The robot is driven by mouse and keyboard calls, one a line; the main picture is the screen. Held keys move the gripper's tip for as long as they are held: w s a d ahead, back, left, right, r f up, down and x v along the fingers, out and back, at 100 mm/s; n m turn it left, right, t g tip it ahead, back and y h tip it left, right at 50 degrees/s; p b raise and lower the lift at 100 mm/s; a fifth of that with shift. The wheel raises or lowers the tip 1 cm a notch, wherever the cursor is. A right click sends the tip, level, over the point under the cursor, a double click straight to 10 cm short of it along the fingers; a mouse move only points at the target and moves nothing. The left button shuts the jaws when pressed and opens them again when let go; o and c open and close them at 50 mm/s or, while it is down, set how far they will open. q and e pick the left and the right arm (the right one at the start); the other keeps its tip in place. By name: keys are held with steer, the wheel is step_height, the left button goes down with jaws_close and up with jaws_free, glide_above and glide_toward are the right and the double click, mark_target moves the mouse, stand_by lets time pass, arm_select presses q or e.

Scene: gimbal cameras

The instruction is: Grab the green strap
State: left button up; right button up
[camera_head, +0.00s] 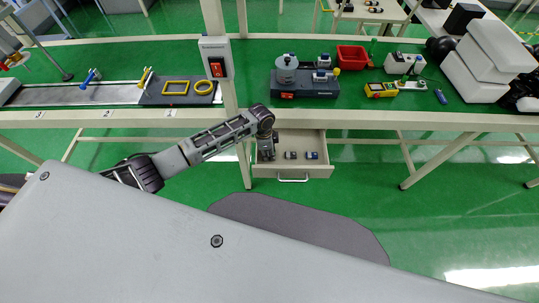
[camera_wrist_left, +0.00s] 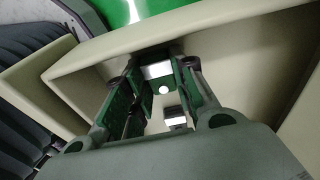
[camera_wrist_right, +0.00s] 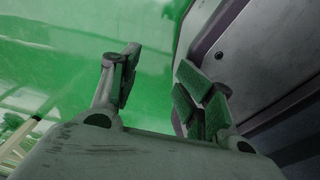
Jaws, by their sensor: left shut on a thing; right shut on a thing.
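My left gripper (camera_head: 266,152) reaches down into the left part of an open drawer. In the left wrist view its fingers (camera_wrist_left: 163,92) stand either side of a dark green piece with a white patch, which I take for the green strap (camera_wrist_left: 158,71); the gripper is shut on it. The fingers hide part of it, and its full shape does not show. My right gripper (camera_wrist_right: 160,88) shows only in its wrist view. Its green-padded fingers stand apart, with only green floor visible between them.
The drawer (camera_head: 322,172) hangs under the workbench (camera_head: 350,119), with small items (camera_head: 291,155) to the right of my left gripper. A red bin (camera_head: 352,57), a grey device (camera_head: 305,84) and white boxes (camera_head: 487,75) stand on the bench. Floor in front is mostly clear.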

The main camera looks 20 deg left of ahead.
steer(key=shift+d, duration=0.15)
arm_select(q)
steer(key=shift+r, duration=0.75)
step_height(320, 180, up, 8)
steer(key=shift+r+p, duration=0.25)
steer(key=shift+p, duration=0.15)
arm_select(e)
steer(key=shift+d+r, duration=0.2)
steer(key=shift+r, duration=0.2)
